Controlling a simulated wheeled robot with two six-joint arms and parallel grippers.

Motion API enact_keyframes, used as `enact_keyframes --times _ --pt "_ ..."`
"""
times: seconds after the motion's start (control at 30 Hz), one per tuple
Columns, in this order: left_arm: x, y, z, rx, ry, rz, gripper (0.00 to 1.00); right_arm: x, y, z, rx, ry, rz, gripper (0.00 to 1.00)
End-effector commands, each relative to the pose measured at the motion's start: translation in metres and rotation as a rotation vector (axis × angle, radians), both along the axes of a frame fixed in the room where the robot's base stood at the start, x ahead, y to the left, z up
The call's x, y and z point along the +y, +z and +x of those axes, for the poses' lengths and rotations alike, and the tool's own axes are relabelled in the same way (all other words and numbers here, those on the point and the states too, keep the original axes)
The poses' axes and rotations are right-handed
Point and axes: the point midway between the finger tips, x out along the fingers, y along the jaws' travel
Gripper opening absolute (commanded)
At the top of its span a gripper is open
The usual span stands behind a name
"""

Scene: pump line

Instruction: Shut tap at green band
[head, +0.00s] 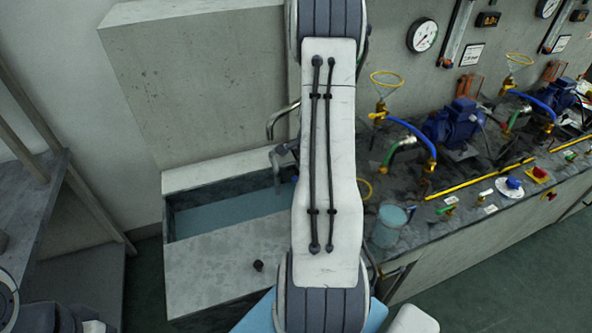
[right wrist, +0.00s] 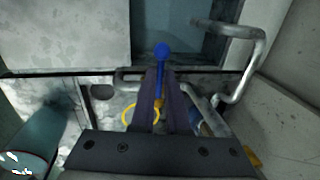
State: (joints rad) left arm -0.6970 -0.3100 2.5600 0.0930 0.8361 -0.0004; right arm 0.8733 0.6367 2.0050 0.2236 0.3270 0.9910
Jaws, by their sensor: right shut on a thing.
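In the right wrist view my right gripper (right wrist: 161,84) is shut on a blue lever (right wrist: 162,62) with a round blue knob that sticks out past the fingertips. A yellow ring (right wrist: 140,115) shows just left of the fingers, and a little brass shows between them. The lower part of the tap is hidden by the fingers, and I cannot see a green band on it. In the head view my own arm covers this spot; a yellow ring (head: 364,189) peeks out beside it. My left gripper is not in view.
A water basin (head: 185,186) lies left of my arm, with a bent metal pipe (head: 281,118) above it. A translucent bucket (head: 388,226) stands on the right bench.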

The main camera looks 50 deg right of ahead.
Motion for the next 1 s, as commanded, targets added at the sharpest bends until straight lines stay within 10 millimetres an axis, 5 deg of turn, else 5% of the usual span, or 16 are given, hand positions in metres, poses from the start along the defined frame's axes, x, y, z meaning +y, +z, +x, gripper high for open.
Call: enact_keyframes --times 0.3,0.33,0.4,0.77,1.0 --pt "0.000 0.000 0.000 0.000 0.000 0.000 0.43 -0.003 0.002 0.001 -0.006 -0.006 -0.008 0.00" --pt "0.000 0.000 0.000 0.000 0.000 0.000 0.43 -0.003 0.002 0.002 -0.006 -0.006 -0.008 0.20" --pt "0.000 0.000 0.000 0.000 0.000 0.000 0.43 -0.003 0.002 0.001 -0.006 -0.006 -0.007 0.43" --pt "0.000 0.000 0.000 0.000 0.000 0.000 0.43 -0.001 0.004 0.001 -0.004 -0.002 -0.004 0.43" --pt "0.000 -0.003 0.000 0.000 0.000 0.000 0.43 0.002 0.041 -0.005 -0.007 -0.003 -0.009 0.43"
